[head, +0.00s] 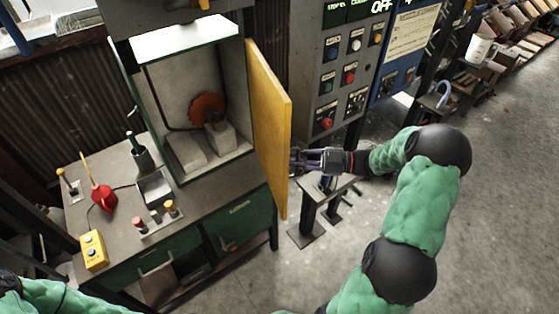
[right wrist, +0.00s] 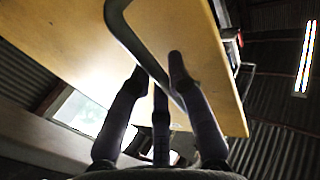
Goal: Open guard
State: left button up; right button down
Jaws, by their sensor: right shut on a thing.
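The guard is a yellow hinged door (head: 268,125) on the right side of a machine cabinet (head: 147,105). It stands swung out towards me, so the cabinet front is open. A red round wheel (head: 207,108) and grey blocks show inside. My right gripper (head: 298,160) is at the outer face of the guard. In the right wrist view, its fingers (right wrist: 160,80) close around the dark bar handle (right wrist: 145,55) on the guard's panel (right wrist: 75,40). The exact finger contact is partly hidden. My left gripper is out of view; only a piece of green arm shows at the lower left.
The bench top (head: 115,230) holds a red oil can (head: 103,197), a yellow button box (head: 94,250) and a dark cup (head: 143,157). A grey control panel (head: 345,75) stands behind my right gripper. A small metal stand (head: 310,215) is below it. The floor at right is clear.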

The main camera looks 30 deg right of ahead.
jog(key=shift+s+d+p, duration=0.15)
jog(key=shift+d+p, duration=0.15)
jog(key=shift+d, duration=1.55)
jog(key=c, duration=1.2)
grip_release()
jog(key=shift+o, duration=0.2)
jog(key=v, duration=1.2)
